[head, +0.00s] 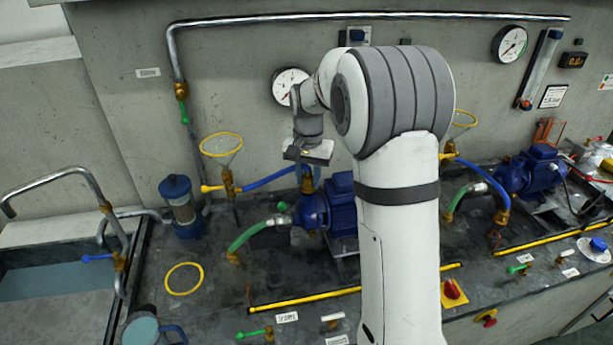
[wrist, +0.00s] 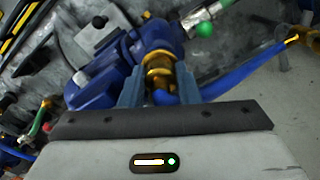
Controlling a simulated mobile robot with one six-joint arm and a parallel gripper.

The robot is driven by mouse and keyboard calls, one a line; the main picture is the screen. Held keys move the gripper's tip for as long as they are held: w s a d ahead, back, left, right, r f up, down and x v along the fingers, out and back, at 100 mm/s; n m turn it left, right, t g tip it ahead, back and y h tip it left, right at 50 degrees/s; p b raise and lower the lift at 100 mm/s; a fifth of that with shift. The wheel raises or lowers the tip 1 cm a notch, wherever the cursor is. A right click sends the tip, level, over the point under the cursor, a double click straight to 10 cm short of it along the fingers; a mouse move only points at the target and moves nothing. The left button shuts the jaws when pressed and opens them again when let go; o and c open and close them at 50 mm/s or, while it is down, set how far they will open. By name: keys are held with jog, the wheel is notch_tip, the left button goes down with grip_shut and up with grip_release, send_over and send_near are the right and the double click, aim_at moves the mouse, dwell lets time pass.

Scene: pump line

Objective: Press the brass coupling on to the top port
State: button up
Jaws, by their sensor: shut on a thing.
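The brass coupling (wrist: 158,68) shows in the wrist view between my two grey-blue fingers, at the end of a blue hose (wrist: 232,82). My gripper (wrist: 159,88) is shut on it. The blue pump (wrist: 100,78) lies just beyond the coupling. In the head view my gripper (head: 308,168) is above the left blue pump (head: 314,212), and the blue hose (head: 268,180) runs left from there. The top port is hidden behind the coupling and fingers. I cannot tell whether the coupling touches it or stands apart.
A green hose (head: 248,236) joins the pump's left side. A brass post with a yellow ring (head: 221,145) stands left of my gripper. A second blue pump (head: 533,170) is at the right. A yellow rail (head: 305,299) runs along the bench front.

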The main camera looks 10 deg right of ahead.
jog(key=shift+f, duration=0.45)
dwell(0.3)
jog(key=o, duration=1)
jog(key=shift+r, duration=0.15)
jog(key=shift+r+p, duration=2.05)
jog(key=shift+r, duration=0.9)
notch_tip(320, 180, up, 8)
jog(key=shift+f+b, duration=0.15)
jog(key=shift+b, duration=0.25)
